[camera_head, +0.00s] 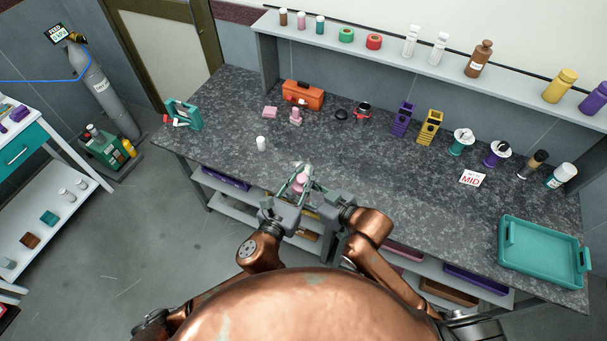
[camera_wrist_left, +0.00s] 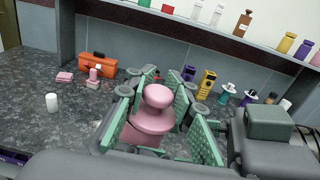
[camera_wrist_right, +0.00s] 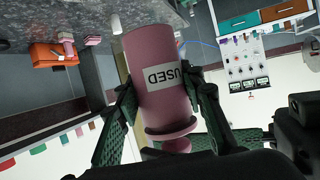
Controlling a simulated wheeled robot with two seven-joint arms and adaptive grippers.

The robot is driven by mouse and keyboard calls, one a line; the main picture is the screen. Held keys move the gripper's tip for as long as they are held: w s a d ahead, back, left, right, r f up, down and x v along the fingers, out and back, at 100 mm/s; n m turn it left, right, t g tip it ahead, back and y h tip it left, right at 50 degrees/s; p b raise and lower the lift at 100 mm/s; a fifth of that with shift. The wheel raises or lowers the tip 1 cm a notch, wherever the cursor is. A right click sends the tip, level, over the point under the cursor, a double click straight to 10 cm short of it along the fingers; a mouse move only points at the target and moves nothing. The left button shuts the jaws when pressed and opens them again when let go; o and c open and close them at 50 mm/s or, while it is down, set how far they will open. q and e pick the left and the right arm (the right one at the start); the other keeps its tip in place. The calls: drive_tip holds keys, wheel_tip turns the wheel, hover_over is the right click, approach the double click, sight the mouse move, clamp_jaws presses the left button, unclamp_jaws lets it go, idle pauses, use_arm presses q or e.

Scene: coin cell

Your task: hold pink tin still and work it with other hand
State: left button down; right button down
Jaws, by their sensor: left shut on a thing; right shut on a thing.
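The pink tin (camera_head: 299,184) is held above the front edge of the counter, between my two grippers. In the left wrist view the pink tin (camera_wrist_left: 152,122) shows a rounded knob on top, with the green fingers of my left gripper (camera_wrist_left: 158,108) on both sides. In the right wrist view the tin (camera_wrist_right: 155,68) bears a white "USED" label, and its knob end points toward my right gripper (camera_wrist_right: 165,105), whose fingers lie along both sides. Both grippers are shut on the tin. The exact contact spots are partly hidden.
A white cylinder (camera_head: 261,144) stands on the counter left of my grippers. An orange toolbox (camera_head: 302,95), a pink block (camera_head: 270,112) and another pink item (camera_head: 296,117) are behind. A "MID" sign (camera_head: 472,178) and teal tray (camera_head: 541,254) are right. The counter between is clear.

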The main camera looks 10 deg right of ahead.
use_arm(q)
drive_tip(key=shift+r, duration=0.85)
drive_tip(key=shift+r, duration=0.1)
